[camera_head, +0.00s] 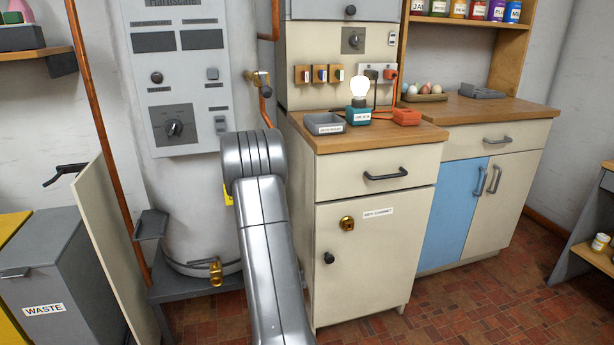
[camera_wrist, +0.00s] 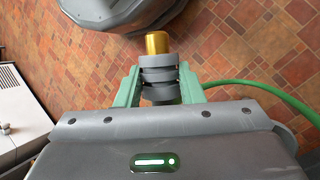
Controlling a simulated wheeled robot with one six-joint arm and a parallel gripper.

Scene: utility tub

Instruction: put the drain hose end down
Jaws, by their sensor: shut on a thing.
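The drain hose end (camera_wrist: 158,76) is a dark grey ribbed fitting with a brass tip (camera_wrist: 157,42), seen in the wrist view. My gripper (camera_wrist: 160,84) is shut on it, with one green finger on each side. A green hose (camera_wrist: 250,86) trails off to the right from behind the fingers. The brass tip overlaps the edge of a dark grey rounded thing (camera_wrist: 112,24) in the picture; I cannot tell if they touch. In the head view my arm hides the gripper and the hose end.
The tiled floor (camera_wrist: 235,35) shows around the hose end. In the head view a white boiler (camera_head: 185,190) with a brass valve (camera_head: 216,270) stands behind my arm. A cream cabinet (camera_head: 375,250) is to the right, and a grey waste bin (camera_head: 75,275) to the left.

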